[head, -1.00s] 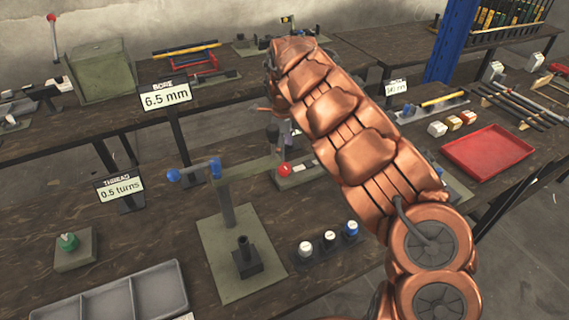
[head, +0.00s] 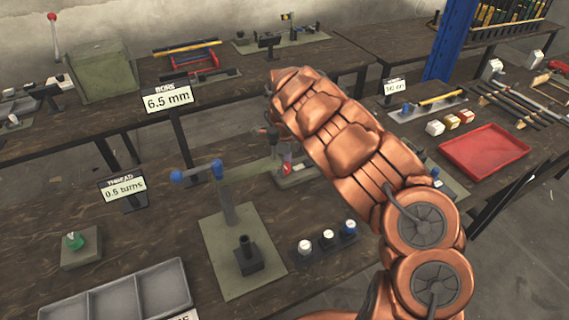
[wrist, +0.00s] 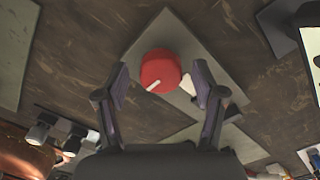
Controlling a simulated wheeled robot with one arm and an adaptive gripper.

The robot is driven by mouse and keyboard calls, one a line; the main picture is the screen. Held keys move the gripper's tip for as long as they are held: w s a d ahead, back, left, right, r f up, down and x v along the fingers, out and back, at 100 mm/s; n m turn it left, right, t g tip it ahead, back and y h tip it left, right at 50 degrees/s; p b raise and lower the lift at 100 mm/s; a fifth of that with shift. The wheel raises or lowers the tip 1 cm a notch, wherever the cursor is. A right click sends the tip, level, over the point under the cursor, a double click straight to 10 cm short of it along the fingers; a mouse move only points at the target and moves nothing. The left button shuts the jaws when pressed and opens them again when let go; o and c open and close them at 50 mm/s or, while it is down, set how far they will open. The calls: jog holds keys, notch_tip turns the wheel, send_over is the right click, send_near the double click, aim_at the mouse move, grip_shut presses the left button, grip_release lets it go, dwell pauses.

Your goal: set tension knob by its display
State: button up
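A red round knob (wrist: 160,68) with a white pointer line sits on a grey-green square plate (wrist: 158,30). The pointer aims to the lower left in the wrist view. In the head view the red knob (head: 287,169) is partly hidden by my gripper and arm. My gripper (wrist: 161,78) is open, one finger on each side of the knob, with a visible gap on both sides. No tension display can be read; a pale panel edge (wrist: 313,42) shows at the right of the wrist view, its face unreadable.
Signs read bore 6.5 mm (head: 167,99) and thread 0.5 turns (head: 122,188). Several small capped pieces (head: 327,237) stand in front. A green knob (head: 74,241) and grey tray (head: 125,296) are at left, a red tray (head: 484,151) at right.

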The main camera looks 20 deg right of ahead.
jog(key=c, duration=1)
jog(key=shift+c, duration=0.2)
jog(key=shift+f+m+b, duration=0.1)
jog(key=shift+m+b, duration=0.3)
jog(key=shift+b, duration=0.2)
jog(key=shift+w+m+b, duration=0.1)
jog(key=shift+m+b, duration=0.9)
jog(key=shift+b, duration=0.05)
jog(key=m+b, duration=0.1)
jog(key=m, duration=0.3)
jog(key=shift+m+b, duration=0.3)
jog(key=shift+b, duration=0.1)
jog(key=m, duration=1)
jog(key=shift+m, duration=0.3)
